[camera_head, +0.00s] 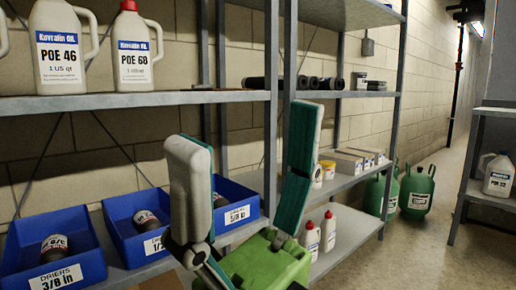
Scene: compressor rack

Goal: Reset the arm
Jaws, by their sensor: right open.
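My right gripper (245,128) stands upright in the lower middle of the head view, in front of the rack. Its two pale fingers with teal pads are spread wide apart. Nothing is held between them. A bright green body (268,268) shows at the base of the fingers; I cannot tell whether it is part of the gripper. My left gripper is not in view.
A metal rack (130,100) holds white oil jugs (60,55) above. Blue bins (50,250) of driers sit below. Small red-capped bottles (328,230) stand on the lower shelf. Green cylinders (417,192) stand on the floor (410,255), which is open at right.

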